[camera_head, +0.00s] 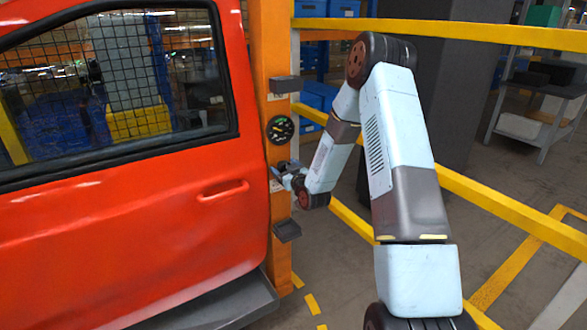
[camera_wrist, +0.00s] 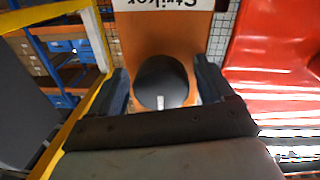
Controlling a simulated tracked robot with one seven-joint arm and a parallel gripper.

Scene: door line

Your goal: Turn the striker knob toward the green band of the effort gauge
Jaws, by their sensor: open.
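The striker knob (camera_wrist: 162,82) is a dark round knob with a pale mark at its lower edge in the wrist view. It sits on the orange post (camera_wrist: 135,35) below an upside-down "Striker" label (camera_wrist: 164,4). My gripper (camera_wrist: 165,88) is open, with one finger on each side of the knob; I cannot tell whether they touch it. In the head view my gripper (camera_head: 289,175) is at the post and hides the knob. The effort gauge (camera_head: 280,129) is a round black dial just above it, with a small needle and a green part.
The red door (camera_head: 160,215) with its handle (camera_head: 222,191) stands close left of the post. Dark brackets (camera_head: 284,85) (camera_head: 287,231) stick out above and below my gripper. Yellow rails (camera_head: 480,195) run behind my arm on the right.

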